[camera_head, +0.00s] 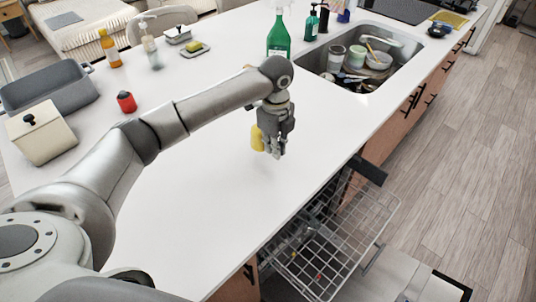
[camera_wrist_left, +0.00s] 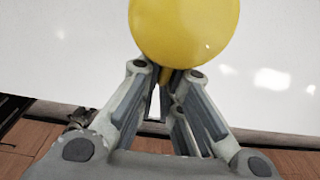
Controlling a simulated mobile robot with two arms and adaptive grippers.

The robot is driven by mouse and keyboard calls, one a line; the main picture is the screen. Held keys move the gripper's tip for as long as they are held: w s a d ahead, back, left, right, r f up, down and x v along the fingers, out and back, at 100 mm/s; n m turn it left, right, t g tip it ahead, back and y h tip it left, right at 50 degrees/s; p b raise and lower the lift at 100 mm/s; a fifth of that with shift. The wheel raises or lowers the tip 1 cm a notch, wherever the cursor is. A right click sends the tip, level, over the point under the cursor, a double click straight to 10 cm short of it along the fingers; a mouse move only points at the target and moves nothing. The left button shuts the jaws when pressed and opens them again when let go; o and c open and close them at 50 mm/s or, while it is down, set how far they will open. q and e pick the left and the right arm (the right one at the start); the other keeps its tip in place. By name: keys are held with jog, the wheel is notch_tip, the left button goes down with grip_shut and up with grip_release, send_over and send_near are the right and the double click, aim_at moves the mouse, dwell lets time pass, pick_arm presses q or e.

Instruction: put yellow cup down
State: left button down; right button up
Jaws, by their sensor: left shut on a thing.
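The yellow cup (camera_head: 257,138) shows at the left side of my left gripper (camera_head: 273,150) in the head view, over the white island counter (camera_head: 200,200). My left gripper points down and is shut on the cup. In the left wrist view the round yellow cup (camera_wrist_left: 184,30) fills the top middle, with the fingers (camera_wrist_left: 165,88) closed at its near edge. I cannot tell whether the cup touches the counter. My right gripper is in neither view.
A sink (camera_head: 362,62) with dishes lies at the back right. A green spray bottle (camera_head: 279,38) stands beside it. An open dishwasher rack (camera_head: 330,240) is below the counter's right edge. A red jar (camera_head: 126,102) stands at left. The counter around the cup is clear.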

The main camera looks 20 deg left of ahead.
aim_at(269, 167)
pick_arm(q)
jog(key=shift+s+a+f, duration=0.25)
jog(key=shift+a+f, duration=0.2)
jog(key=shift+f, duration=0.15)
jog(key=f, duration=0.1)
jog(key=f+p, duration=0.2)
jog(key=shift+s+a+f, duration=0.25)
jog(key=shift+a+f, duration=0.1)
jog(key=shift+f, duration=0.2)
jog(key=c, duration=1.6)
grip_release()
jog(key=shift+f, duration=0.1)
jog(key=shift+r, duration=0.2)
notch_tip(269, 167, up, 12)
jog(key=b, duration=0.3)
